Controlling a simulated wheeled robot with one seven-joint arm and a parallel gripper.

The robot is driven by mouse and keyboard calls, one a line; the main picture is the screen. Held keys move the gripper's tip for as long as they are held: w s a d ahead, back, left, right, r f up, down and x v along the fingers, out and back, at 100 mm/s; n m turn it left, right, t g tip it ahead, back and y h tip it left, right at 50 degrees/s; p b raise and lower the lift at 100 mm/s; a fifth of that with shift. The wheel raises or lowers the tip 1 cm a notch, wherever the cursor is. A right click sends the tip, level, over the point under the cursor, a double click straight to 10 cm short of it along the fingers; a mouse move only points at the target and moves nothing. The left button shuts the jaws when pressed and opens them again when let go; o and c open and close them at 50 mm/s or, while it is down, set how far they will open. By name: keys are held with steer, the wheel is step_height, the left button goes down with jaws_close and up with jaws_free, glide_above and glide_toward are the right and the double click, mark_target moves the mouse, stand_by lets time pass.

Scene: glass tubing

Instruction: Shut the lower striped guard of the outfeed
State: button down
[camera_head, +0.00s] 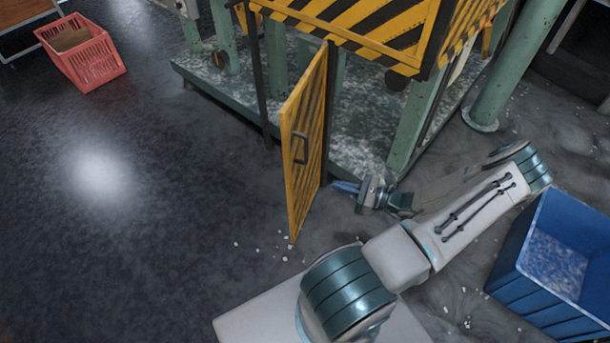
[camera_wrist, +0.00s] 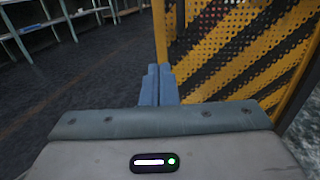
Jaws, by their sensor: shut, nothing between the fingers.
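The lower striped guard (camera_head: 306,140) is a yellow and black hinged panel with a dark handle. In the head view it stands swung open, out from the machine frame. In the wrist view the blue fingers (camera_wrist: 158,85) are shut together and empty. They point toward the guard's near edge, and the perforated guard (camera_wrist: 235,50) fills the upper right. Whether the fingertips touch it I cannot tell.
The machine's striped upper guard (camera_head: 370,25) and green legs (camera_head: 412,125) stand behind. A blue bin (camera_head: 555,265) of glass bits is at right, and a red crate (camera_head: 82,55) at far left. White bits lie on the floor. Floor left of the guard is clear.

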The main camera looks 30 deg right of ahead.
mark_target(288, 170)
steer(key=p+x, duration=0.1)
steer(key=x, duration=1.3)
